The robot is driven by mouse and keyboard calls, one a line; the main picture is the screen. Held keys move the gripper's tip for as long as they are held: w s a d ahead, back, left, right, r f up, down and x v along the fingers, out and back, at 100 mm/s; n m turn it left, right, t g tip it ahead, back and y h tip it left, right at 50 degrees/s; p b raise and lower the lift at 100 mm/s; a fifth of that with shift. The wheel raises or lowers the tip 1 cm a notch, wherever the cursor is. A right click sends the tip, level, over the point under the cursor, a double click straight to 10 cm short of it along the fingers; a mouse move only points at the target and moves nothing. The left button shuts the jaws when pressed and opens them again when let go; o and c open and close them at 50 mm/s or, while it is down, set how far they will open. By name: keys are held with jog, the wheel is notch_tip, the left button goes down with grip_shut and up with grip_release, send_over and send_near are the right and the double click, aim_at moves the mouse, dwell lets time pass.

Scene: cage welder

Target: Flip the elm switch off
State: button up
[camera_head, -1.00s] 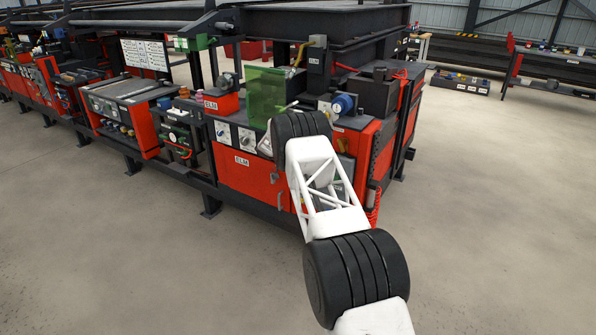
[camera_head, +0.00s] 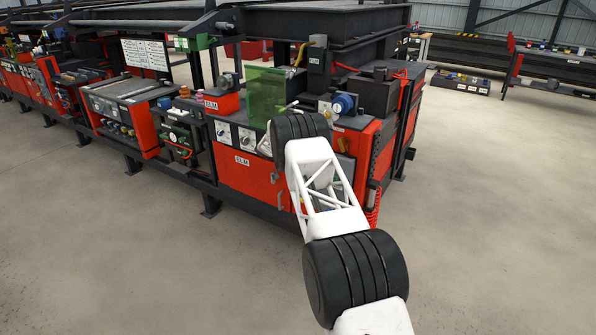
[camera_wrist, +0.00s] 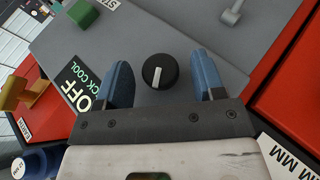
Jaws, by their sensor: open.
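In the wrist view, a round black knob (camera_wrist: 167,64) with a white pointer sits on a grey panel (camera_wrist: 185,25). A dark plate (camera_wrist: 88,88) with "OFF" and "CK COOL" lettering lies left of it. My gripper (camera_wrist: 160,62) is open, with one blue finger on each side of the knob. I see gaps between fingers and knob; I cannot tell the depth between them. In the head view, the red cabinet (camera_head: 236,181) carries ELM labels (camera_head: 242,161). My gripper and the knob are hidden behind my arm there.
A green button (camera_wrist: 82,13) and a grey toggle lever (camera_wrist: 233,12) are on the panel in the wrist view. A yellow-brown handle (camera_wrist: 16,93) and a blue round part (camera_wrist: 38,162) are at the left. A green translucent screen (camera_head: 264,94) stands above the cabinet in the head view.

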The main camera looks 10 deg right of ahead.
jog(key=shift+a+r, duration=0.1)
jog(key=v, duration=0.7)
jog(key=shift+a+r, duration=0.2)
jog(key=shift+w, duration=0.1)
